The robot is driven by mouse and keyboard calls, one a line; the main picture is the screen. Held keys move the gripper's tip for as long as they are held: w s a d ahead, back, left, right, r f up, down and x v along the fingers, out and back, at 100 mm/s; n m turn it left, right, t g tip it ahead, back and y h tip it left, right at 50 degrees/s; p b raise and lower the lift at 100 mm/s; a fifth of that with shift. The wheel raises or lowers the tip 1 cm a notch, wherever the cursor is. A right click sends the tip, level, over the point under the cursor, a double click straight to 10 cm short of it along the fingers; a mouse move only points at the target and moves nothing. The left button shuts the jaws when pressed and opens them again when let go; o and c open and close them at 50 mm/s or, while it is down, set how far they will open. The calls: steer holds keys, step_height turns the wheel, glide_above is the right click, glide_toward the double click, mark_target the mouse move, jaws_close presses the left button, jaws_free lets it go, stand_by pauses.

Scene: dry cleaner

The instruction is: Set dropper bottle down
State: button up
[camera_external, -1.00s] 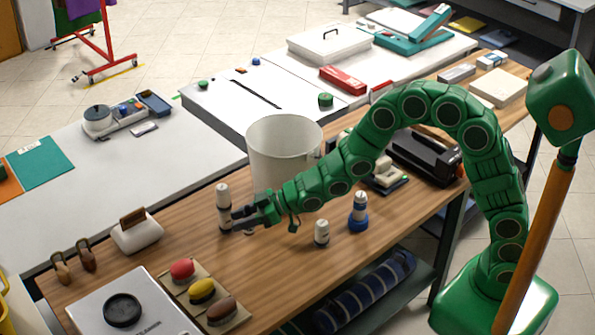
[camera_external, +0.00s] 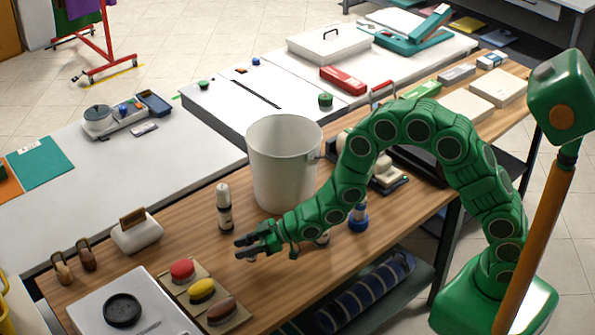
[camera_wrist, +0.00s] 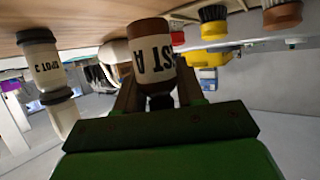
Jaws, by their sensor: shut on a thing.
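My gripper (camera_external: 242,246) is shut on a brown dropper bottle with a white label and dark cap (camera_wrist: 153,62), low over the wooden table (camera_external: 175,232). In the wrist view my gripper's fingers (camera_wrist: 158,92) stand on both sides of the bottle. The picture is upside down there, with the table at the top. The bottle is mostly hidden by my gripper in the external view. I cannot tell whether its base touches the table. A white and black bottle (camera_external: 224,208) stands upright beside my gripper; it also shows in the wrist view (camera_wrist: 42,62).
A white bucket (camera_external: 285,165) stands behind my gripper. A blue and white bottle (camera_external: 358,217) is to the right, partly behind my arm. Red, yellow and brown brushes (camera_external: 202,291) lie in front left. Some bare wood lies between them and my gripper.

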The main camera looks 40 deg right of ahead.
steer(key=shift+f, duration=1.7)
steer(key=shift+f, duration=0.15)
steer(key=o, duration=1.1)
steer(key=shift+c, duration=0.2)
steer(key=shift+d+r, duration=0.1)
steer(key=shift+r, duration=0.15)
steer(key=v, duration=1.2)
steer(key=shift+f, duration=0.1)
